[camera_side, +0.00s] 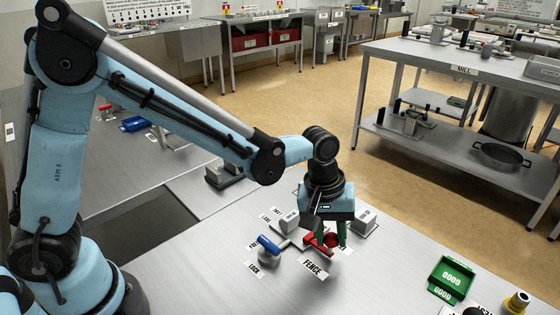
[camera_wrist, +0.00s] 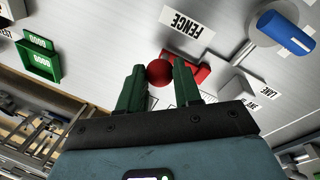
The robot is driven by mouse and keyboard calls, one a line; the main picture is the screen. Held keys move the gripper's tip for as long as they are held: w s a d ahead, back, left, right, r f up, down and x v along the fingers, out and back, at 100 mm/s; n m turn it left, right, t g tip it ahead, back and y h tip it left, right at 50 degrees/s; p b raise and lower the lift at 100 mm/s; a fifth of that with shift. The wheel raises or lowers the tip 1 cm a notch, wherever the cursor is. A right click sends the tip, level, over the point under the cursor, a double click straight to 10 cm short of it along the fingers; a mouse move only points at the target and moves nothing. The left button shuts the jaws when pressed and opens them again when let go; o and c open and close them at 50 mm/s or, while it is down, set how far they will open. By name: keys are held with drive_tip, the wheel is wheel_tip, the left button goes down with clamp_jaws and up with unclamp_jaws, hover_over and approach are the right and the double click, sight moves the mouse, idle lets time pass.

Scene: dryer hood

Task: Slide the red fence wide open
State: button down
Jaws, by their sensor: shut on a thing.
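The red fence (camera_side: 317,246) is a low red bar on a small grey fixture on the metal bench, just behind the "FENCE" label (camera_side: 314,268). In the wrist view the red fence (camera_wrist: 196,69) lies beside its round red knob (camera_wrist: 159,71). My gripper (camera_side: 334,240) points down at the fixture from above. Its two green fingers are closed around the red knob, and my gripper also shows in the wrist view (camera_wrist: 159,74). The track under the fence is partly hidden by my fingers.
A blue-handled lever (camera_side: 269,245) by a "LOCK" label stands left of the fence. Grey blocks (camera_side: 289,221) (camera_side: 364,218) flank my gripper. A green "GOOD" bin (camera_side: 452,278) sits at the right. Bare bench lies between the fence and the bin.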

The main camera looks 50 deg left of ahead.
drive_tip(key=shift+d, duration=0.35)
drive_tip(key=c, duration=0.8)
unclamp_jaws()
drive_tip(key=shift+a, duration=0.1)
drive_tip(key=shift+r, duration=0.1)
drive_tip(key=r, duration=0.4)
drive_tip(key=s+a+r, duration=0.1)
drive_tip(key=r, duration=0.2)
drive_tip(key=a+r, duration=0.1)
drive_tip(key=r, duration=0.3)
drive_tip(key=shift+s+r, duration=0.15)
drive_tip(key=shift+r, duration=0.2)
drive_tip(key=s+a+m+t, duration=0.2)
drive_tip(key=s+a, duration=0.1)
drive_tip(key=a, duration=0.2)
drive_tip(key=s+a+f+m+t+y, duration=0.1)
drive_tip(key=s+a+m+t, duration=0.1)
drive_tip(key=a, duration=0.3)
drive_tip(key=s+a+f+m+t, duration=0.1)
drive_tip(key=s+a+m+t, duration=0.1)
drive_tip(key=s+a, duration=0.2)
drive_tip(key=shift+s+a+m+y, duration=0.1)
drive_tip(key=shift+a+m+y, duration=0.3)
drive_tip(key=shift+a, duration=0.45)
